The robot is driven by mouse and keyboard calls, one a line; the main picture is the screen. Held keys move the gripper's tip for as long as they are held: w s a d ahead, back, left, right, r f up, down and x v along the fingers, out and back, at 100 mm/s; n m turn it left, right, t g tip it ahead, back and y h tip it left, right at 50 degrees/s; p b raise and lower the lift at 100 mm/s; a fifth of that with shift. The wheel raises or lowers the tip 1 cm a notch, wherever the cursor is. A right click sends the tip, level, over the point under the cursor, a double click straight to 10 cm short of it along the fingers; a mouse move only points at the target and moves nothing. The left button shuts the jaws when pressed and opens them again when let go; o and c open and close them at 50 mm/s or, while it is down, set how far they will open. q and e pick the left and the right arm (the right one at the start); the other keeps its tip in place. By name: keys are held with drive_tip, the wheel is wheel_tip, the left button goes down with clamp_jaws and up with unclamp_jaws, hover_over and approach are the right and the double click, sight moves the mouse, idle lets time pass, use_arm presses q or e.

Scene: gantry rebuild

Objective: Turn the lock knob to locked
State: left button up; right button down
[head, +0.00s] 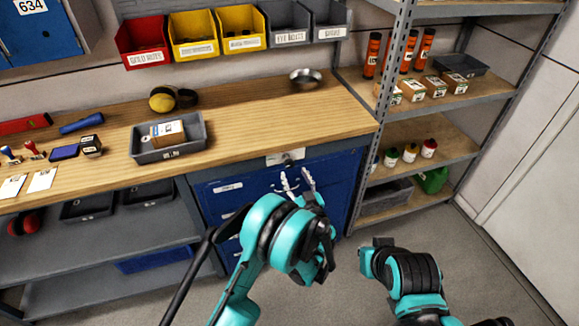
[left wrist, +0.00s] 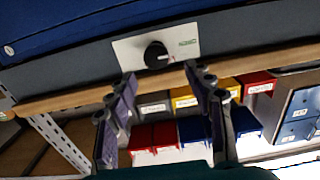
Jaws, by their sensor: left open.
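The lock knob (left wrist: 156,55) is a round black knob on a pale plate (left wrist: 124,50) on the grey rail above the blue drawers. In the left wrist view a small green-marked label (left wrist: 188,42) sits beside it, too small to read. In the head view the plate (head: 273,160) shows under the bench's front edge, with the knob small and dark. My left gripper (head: 293,178) is open and empty, just in front of the knob. In the left wrist view its fingertips (left wrist: 160,77) are spread either side of the knob's line, apart from it. My right gripper is not visible.
The wooden bench top (head: 260,115) overhangs the blue drawer cabinet (head: 230,190). A grey tray (head: 140,152) with a box stands on the bench. A shelf rack (head: 428,150) with bottles and boxes stands to the right. The floor in front is clear apart from my arms.

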sight(290, 164)
use_arm(q)
drive_tip(key=b+x, duration=0.1)
drive_tip(key=x, duration=0.2)
drive_tip(key=b+x, duration=0.1)
drive_tip(key=x, duration=0.3)
drive_tip(key=shift+w+d+f, duration=0.1)
drive_tip(key=shift+w+f, duration=0.1)
drive_tip(key=shift+w, duration=0.2)
drive_tip(key=c, duration=1.2)
